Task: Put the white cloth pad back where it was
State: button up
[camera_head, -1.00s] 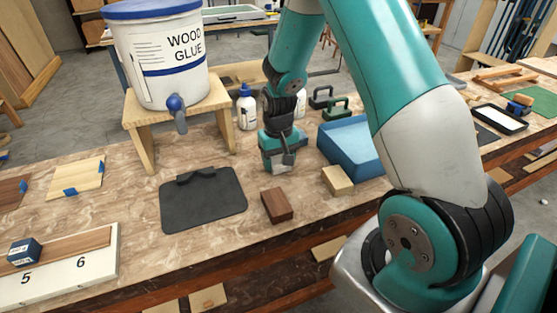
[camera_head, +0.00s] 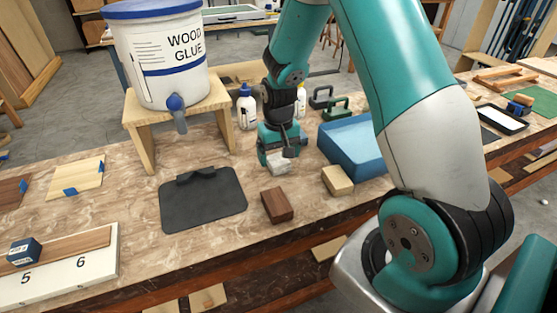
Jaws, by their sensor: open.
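The white cloth pad (camera_head: 280,168) shows as a small crumpled white shape on the table, directly below my gripper. My gripper (camera_head: 276,157) is open, points down and hides the pad's far part. The gap between the fingers and the pad is too small to judge. A dark grey mat (camera_head: 203,203) with a black holder-like piece at its back edge lies to the left of the pad.
A wood glue bucket (camera_head: 160,60) with a tap stands on a wooden stool (camera_head: 143,140) at the left. A blue tray (camera_head: 350,140) is right of my gripper. Brown (camera_head: 277,205) and pale (camera_head: 337,181) blocks lie in front. White bottles stand behind.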

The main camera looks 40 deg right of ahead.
aim_at(278, 160)
notch_tip(278, 160, up, 9)
jog(key=s+a+r+n+y, duration=0.1)
jog(key=s+a+r+n, duration=0.25)
jog(key=a, duration=0.35)
jog(key=s+a+r+n+y, duration=0.1)
jog(key=s+a+r+n, duration=0.1)
jog(key=s+a+r, duration=0.4)
jog(key=s+a+r+n+y, duration=0.1)
jog(key=s+a+r+n, duration=0.1)
jog(key=s+a, duration=0.2)
jog(key=s+a+r+n+y+p, duration=0.1)
jog(key=s+a+r+n, duration=0.1)
jog(key=s+a, duration=0.3)
jog(key=shift+s+a+n, duration=0.2)
jog(key=shift+s+n, duration=0.15)
jog(key=shift+s, duration=1.35)
